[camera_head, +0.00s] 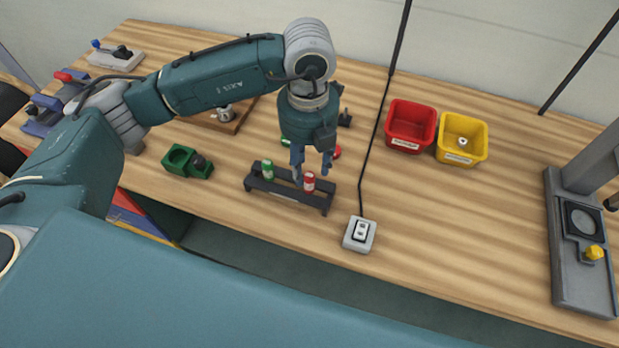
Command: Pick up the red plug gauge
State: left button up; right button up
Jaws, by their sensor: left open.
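The red plug gauge (309,182) stands upright in a black rack (290,195) near the front edge of the wooden table. A green plug gauge (267,169) stands in the same rack to its left. My left gripper (312,173) points down from above, at the red gauge's upper end. Its fingers are apart, and I cannot tell whether they touch the gauge. The fingers overlap part of the rack's back. My right gripper is not in view.
A white switch box (359,235) with a black cable sits right of the rack. A green block (187,162) is to the left. Red (411,127) and yellow (462,139) bins stand behind right. A grey stand (580,250) is at far right.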

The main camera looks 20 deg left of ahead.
aim_at(309, 175)
pick_arm(q)
notch_tip(309, 175, down, 6)
jog(key=p, duration=0.2)
jog(key=shift+p, duration=0.4)
grip_shut()
